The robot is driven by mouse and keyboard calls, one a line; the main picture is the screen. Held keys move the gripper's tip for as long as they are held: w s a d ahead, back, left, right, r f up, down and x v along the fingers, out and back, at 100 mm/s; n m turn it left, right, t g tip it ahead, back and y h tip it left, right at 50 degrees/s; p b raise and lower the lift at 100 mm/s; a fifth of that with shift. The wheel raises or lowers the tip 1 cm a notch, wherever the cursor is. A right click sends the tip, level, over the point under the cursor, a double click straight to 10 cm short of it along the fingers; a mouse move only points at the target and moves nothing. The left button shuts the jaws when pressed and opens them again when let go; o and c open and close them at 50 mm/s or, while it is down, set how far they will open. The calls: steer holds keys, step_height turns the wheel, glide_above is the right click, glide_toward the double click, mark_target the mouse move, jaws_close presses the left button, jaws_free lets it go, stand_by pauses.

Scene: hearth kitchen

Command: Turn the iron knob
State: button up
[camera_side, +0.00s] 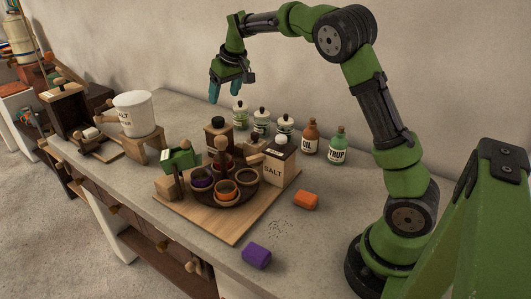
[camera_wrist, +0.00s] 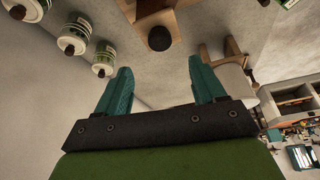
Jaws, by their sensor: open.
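A dark round knob (camera_side: 218,122) tops a brown wooden box (camera_side: 217,138) in the middle of the counter. I take it for the iron knob, though its material is hard to tell. In the wrist view the dark knob (camera_wrist: 159,38) shows beyond the fingertips, near the top centre, with its box behind. My gripper (camera_side: 228,91) has teal fingers and hangs in the air above and behind the box, apart from the knob. In the wrist view the gripper (camera_wrist: 160,67) is open, with nothing between its fingers.
White-lidded jars (camera_side: 261,117), an oil bottle (camera_side: 310,136) and a syrup bottle (camera_side: 337,144) stand along the back. A round tray of bowls (camera_side: 246,198), a salt box (camera_side: 281,160) and a green box (camera_side: 181,160) crowd the front. A white bucket (camera_side: 134,110) stands left.

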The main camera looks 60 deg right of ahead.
mark_target(218, 119)
steer(key=x, duration=0.9)
steer(key=shift+w+d+f, duration=0.1)
steer(key=shift+w+f, duration=0.05)
steer(key=shift+f, duration=0.2)
steer(key=c, duration=1.1)
steer(key=shift+o, duration=0.2)
